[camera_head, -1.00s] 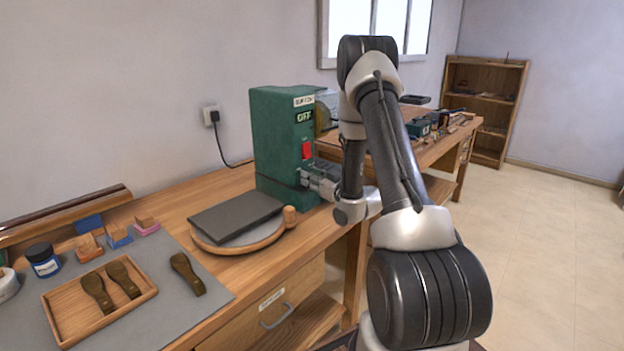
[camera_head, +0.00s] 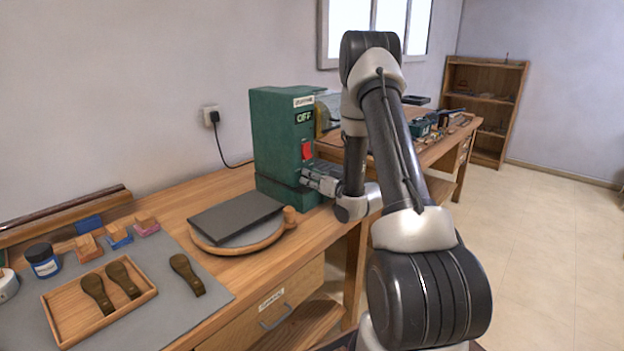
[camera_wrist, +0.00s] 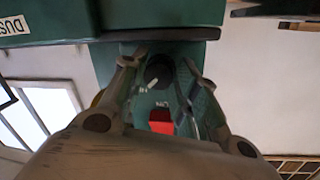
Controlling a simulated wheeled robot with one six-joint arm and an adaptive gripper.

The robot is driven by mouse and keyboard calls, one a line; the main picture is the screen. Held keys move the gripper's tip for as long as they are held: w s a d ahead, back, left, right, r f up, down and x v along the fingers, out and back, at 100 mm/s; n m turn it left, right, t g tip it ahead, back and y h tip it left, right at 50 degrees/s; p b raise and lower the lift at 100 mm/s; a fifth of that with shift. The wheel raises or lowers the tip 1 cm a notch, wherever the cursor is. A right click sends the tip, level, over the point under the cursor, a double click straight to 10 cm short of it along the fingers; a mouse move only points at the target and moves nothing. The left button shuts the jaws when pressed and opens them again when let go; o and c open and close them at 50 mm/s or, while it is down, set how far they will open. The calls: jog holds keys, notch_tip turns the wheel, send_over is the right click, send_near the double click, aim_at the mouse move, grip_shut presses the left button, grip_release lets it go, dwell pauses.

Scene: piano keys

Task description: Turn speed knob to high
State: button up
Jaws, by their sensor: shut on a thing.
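The green machine (camera_head: 277,140) stands on the bench, with an "OFF" sign and a red switch (camera_head: 307,150) on its front. My gripper (camera_head: 304,177) reaches the lower front of the machine from the right. In the wrist view, a dark round knob (camera_wrist: 160,68) with a white pointer mark sits between the two fingertips of my gripper (camera_wrist: 159,64). My gripper is shut on the knob. The red switch (camera_wrist: 160,122) also shows in this view, with small lettering around the knob too blurred to read surely. The knob is hidden in the head view.
A wooden turntable (camera_head: 262,246) with a dark slab (camera_head: 236,219) lies left of my gripper on the bench. A wooden tray (camera_head: 62,320) with brown brushes and several small blocks are further left. A second bench (camera_head: 445,150) stands behind my arm.

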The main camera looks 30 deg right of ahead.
jog(key=o, duration=1)
jog(key=shift+o, duration=0.2)
jog(key=v, duration=1.2)
jog(key=shift+r, duration=0.1)
